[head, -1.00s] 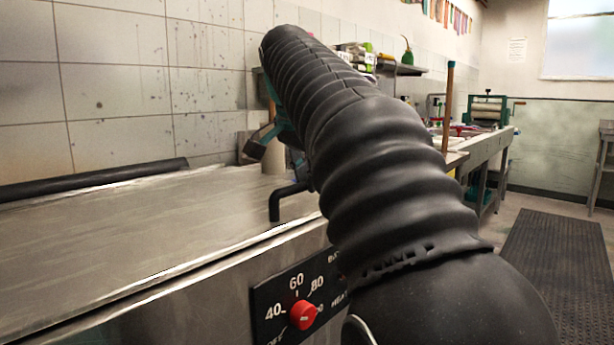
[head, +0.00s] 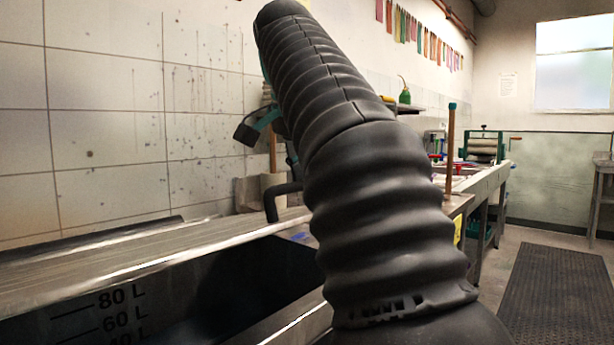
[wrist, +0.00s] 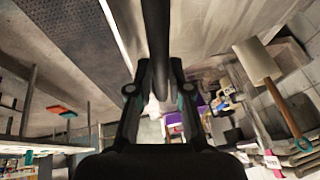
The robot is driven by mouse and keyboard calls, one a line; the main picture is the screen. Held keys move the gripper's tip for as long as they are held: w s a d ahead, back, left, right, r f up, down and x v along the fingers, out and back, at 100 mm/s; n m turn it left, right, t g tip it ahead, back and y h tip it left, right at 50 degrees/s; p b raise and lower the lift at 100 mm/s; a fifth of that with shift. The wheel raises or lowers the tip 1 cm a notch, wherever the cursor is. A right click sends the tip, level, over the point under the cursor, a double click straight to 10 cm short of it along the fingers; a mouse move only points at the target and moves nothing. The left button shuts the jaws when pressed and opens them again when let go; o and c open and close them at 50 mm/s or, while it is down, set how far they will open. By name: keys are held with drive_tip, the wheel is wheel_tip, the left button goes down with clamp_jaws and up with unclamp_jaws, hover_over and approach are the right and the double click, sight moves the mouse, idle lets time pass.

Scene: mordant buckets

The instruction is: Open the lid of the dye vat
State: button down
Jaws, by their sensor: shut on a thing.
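The grey metal lid (head: 150,240) of the dye vat is partly raised in the head view. The lid's black handle (head: 271,205) shows only at one bent end; my black-sleeved arm hides the rest. In the wrist view, my gripper (wrist: 158,92) is shut on the black handle bar (wrist: 157,35), which runs up the picture between the fingers. The lid's metal surface (wrist: 205,25) lies behind the bar there.
A tiled wall (head: 110,120) stands behind the vat. To the right are a long workbench (head: 485,185) with a green-framed roller press (head: 484,147) and an upright wooden pole (head: 450,150). A dark floor mat (head: 555,290) lies on open floor at right.

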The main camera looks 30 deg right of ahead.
drive_tip(key=c, duration=1.1)
unclamp_jaws()
drive_tip(key=shift+w+a+f, duration=0.25)
drive_tip(key=shift+w+f, duration=0.05)
drive_tip(key=shift+w, duration=0.15)
drive_tip(key=shift+s+r, duration=0.1)
drive_tip(key=shift+s, duration=0.05)
drive_tip(key=shift+d, duration=0.1)
drive_tip(key=shift+v, duration=1.5)
drive_tip(key=s+a, duration=0.8)
drive_tip(key=shift+s+a, duration=0.2)
drive_tip(key=shift+s, duration=0.1)
